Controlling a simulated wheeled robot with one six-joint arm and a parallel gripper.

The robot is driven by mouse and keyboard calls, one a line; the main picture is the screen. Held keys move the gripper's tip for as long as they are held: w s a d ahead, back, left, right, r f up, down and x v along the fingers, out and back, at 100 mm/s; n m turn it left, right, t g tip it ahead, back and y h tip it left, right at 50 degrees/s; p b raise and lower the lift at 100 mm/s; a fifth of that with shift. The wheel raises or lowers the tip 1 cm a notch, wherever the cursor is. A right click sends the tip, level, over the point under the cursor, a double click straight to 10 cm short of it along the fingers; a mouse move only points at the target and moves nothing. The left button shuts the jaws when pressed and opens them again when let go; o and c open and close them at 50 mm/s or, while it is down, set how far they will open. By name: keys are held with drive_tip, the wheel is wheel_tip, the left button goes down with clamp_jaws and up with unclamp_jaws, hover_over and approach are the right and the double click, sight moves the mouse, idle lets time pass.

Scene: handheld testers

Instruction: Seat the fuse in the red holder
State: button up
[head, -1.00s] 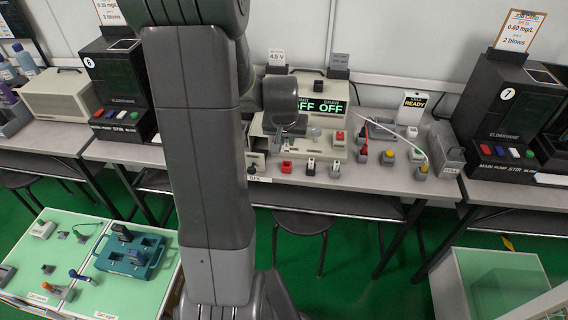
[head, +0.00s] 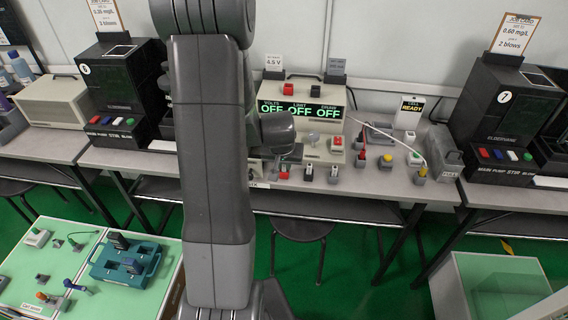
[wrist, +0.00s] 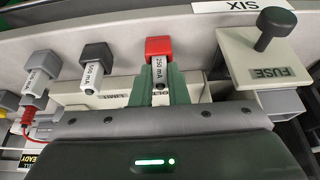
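The red holder (wrist: 158,47) is a block with a pale part marked 250 mA (wrist: 159,69) below it in the wrist view. It also shows as a red spot in the head view (head: 284,172), by the bench's front edge. My gripper (wrist: 159,82) has its two green fingers on either side of the pale marked part. I cannot tell whether they touch it, and the gripper body hides what is lower. A light block marked FUSE (wrist: 266,70), with a black knob (wrist: 275,22), stands to the right in the wrist view.
A black-topped holder (wrist: 96,54) and a grey one (wrist: 42,64) stand left of the red one in the wrist view. The instrument display (head: 300,112) reads OFF. A red lead (wrist: 26,118) lies at the left. The bench edge with the SIX label (wrist: 241,6) is close.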

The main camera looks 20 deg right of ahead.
drive_tip(key=o, duration=0.4)
drive_tip(key=shift+r+p, duration=0.25)
drive_tip(key=shift+p, duration=0.1)
drive_tip(key=v, duration=1.1)
drive_tip(key=shift+s+a+r+p, duration=0.1)
drive_tip(key=shift+s+r+p, duration=0.05)
drive_tip(key=shift+r+p, duration=0.2)
drive_tip(key=shift+f, duration=0.1)
drive_tip(key=b+x, duration=0.1)
drive_tip(key=x, duration=1.1)
drive_tip(key=shift+f+b, duration=0.25)
drive_tip(key=shift+b, duration=0.05)
drive_tip(key=shift+r+p, duration=0.4)
drive_tip(key=shift+r, duration=0.4)
